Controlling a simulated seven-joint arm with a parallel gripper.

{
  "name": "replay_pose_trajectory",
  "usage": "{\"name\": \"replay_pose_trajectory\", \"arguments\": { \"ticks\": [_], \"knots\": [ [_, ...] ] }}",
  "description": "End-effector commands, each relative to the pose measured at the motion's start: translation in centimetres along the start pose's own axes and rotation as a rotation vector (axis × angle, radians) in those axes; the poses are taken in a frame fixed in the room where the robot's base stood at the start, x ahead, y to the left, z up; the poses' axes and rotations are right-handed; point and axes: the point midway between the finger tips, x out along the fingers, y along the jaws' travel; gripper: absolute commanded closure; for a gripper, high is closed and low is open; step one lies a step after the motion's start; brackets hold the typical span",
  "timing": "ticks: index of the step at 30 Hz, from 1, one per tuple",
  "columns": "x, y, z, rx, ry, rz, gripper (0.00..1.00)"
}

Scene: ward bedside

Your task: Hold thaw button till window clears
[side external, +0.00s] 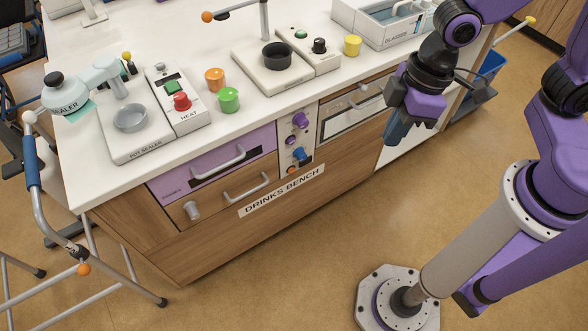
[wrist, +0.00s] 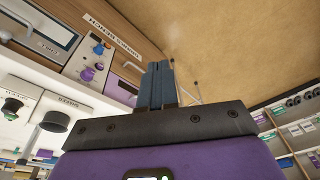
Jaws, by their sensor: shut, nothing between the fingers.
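In the side external view, a control panel (side external: 296,143) on the bench front carries a purple knob (side external: 299,120), a blue knob (side external: 299,154) and smaller coloured controls. No label reading thaw is legible, so I cannot tell which control is the thaw button. A purple-fronted drawer (side external: 168,186) with a dark window strip is left of the panel.
On the bench top are a pot sealer (side external: 120,147), a heat box with a red knob (side external: 181,101), orange, green and yellow cups, and a black pot (side external: 277,55). Floor before the bench (side external: 290,255) is clear.

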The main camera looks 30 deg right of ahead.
Motion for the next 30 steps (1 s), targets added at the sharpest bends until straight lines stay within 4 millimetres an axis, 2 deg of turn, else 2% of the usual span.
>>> {"name": "replay_pose_trajectory", "arguments": {
  "ticks": [6, 15, 21, 30],
  "knots": [
    [4.7, 1.0, -5.0, 0.044, 0.058, 0.001, 1.00],
    [11.7, 2.9, -10.6, 0.106, 0.150, 0.022, 1.00],
    [16.8, 4.5, -13.1, 0.146, 0.209, 0.048, 1.00],
    [24.7, 7.3, -15.0, 0.205, 0.294, 0.108, 1.00]
  ]
}}
